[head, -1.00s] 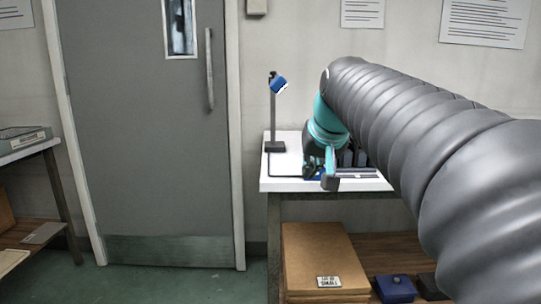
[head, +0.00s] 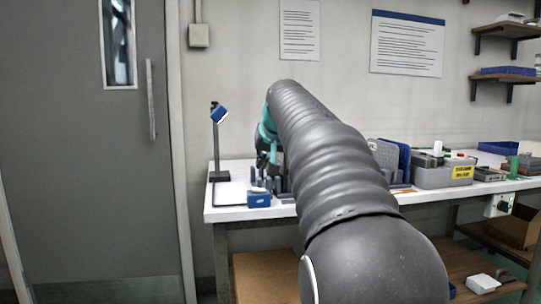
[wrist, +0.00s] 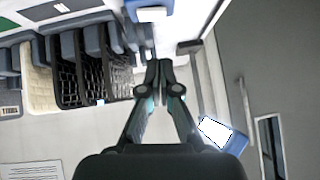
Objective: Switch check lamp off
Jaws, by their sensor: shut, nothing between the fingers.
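The check lamp has a blue head (head: 220,114) on a thin dark post at the bench's left end. Its face (wrist: 214,131) is bright white in the wrist view, right of my fingers. A dark cable runs along the bench from the post's base towards a small blue box (head: 259,199) with a white label at the front edge. The box also shows at the top of the wrist view (wrist: 147,5); its switch detail is too small to tell. My gripper (wrist: 160,66) is shut and empty, apart from the lamp. In the head view it is behind the box, partly hidden by my arm.
Dark and beige panels (wrist: 80,68) stand in a rack close to my fingers, left in the wrist view. A grey case with a yellow label (head: 445,172) stands farther right on the white bench (head: 228,213). A grey door (head: 85,190) is at left.

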